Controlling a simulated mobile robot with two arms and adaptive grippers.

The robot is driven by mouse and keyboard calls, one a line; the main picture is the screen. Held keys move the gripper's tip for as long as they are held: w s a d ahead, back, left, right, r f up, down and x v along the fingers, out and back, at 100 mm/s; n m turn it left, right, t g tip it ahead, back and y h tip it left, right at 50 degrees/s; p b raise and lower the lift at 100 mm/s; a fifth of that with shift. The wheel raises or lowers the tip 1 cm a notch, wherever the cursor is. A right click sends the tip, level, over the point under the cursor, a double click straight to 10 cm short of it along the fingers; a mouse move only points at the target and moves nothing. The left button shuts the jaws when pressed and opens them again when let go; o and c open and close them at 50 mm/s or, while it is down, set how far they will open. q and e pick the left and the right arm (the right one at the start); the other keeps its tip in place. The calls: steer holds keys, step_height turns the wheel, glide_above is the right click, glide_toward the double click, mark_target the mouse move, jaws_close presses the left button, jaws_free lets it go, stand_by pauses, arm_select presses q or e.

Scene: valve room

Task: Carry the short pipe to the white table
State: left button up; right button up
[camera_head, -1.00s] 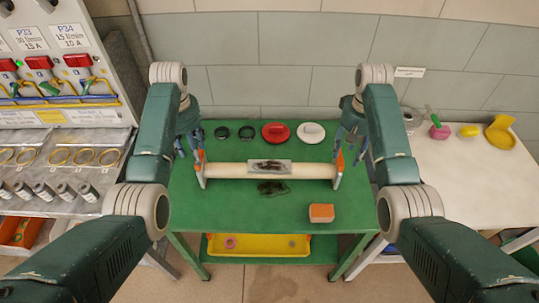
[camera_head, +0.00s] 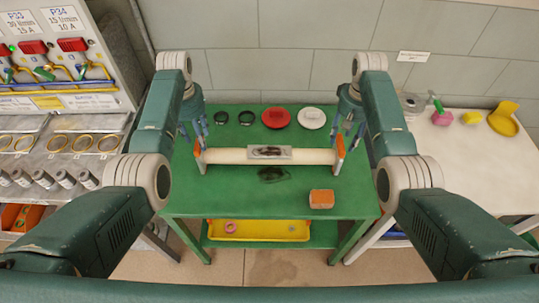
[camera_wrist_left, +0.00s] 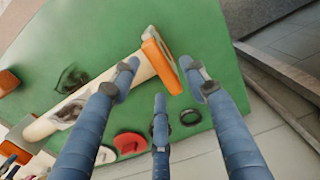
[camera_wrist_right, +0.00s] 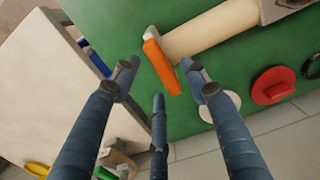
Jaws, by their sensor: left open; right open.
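The short pipe (camera_head: 225,156) is cream coloured with orange-edged end flanges and lies across the green table (camera_head: 230,193). A grey patch with a dark stain sits at its middle. My left gripper (camera_head: 193,134) is open above the table by the pipe's left end; the left wrist view shows the orange flange (camera_wrist_left: 160,62) close to its spread fingers (camera_wrist_left: 165,85). My right gripper (camera_head: 348,132) is open by the right end; its fingers (camera_wrist_right: 165,85) are spread near that orange flange (camera_wrist_right: 160,65). Neither finger set visibly touches the pipe. The white table (camera_head: 460,155) stands at the right.
Red (camera_head: 275,117) and white (camera_head: 312,117) round pieces and two black rings lie behind the pipe. An orange block (camera_head: 321,199) lies in front. The white table's far edge holds a pink piece (camera_head: 442,118) and a yellow piece (camera_head: 503,118); its nearer part looks clear.

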mark_target(343, 142)
arm_select(q)
steer(key=shift+f, duration=2.2)
arm_select(e)
steer(key=shift+f, duration=2.2)
arm_select(q)
jaws_close()
arm_select(e)
jaws_close()
arm_select(q)
steer(key=shift+w+r, duration=0.1)
steer(key=shift+r, duration=0.1)
arm_select(e)
steer(key=shift+w+r, duration=0.15)
steer(key=shift+r, duration=0.05)
